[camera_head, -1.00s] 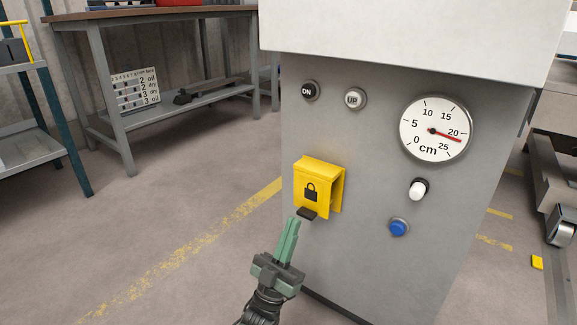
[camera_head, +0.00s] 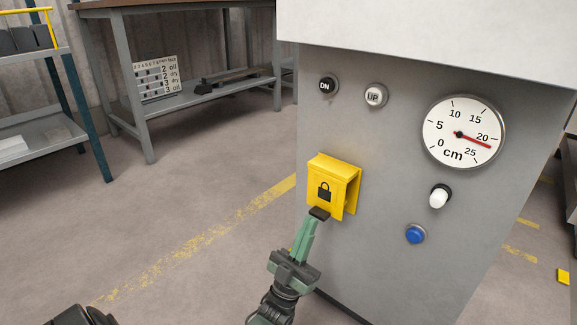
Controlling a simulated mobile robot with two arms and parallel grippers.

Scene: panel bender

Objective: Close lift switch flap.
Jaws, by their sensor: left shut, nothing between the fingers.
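The yellow lift switch flap (camera_head: 327,186) with a black padlock sign is on the front of the grey cabinet (camera_head: 385,165). It hangs from its top edge and its lower part stands out from the panel. My left gripper (camera_head: 308,230) has green fingers that are shut and empty. What lies behind the flap is hidden. My right gripper is not in view.
DN (camera_head: 326,85) and UP (camera_head: 375,95) buttons sit above the flap. A dial (camera_head: 463,131), a white-tipped switch (camera_head: 439,196) and a blue button (camera_head: 415,234) are to its right. A workbench (camera_head: 138,85) stands behind at left. The floor left of the cabinet is clear.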

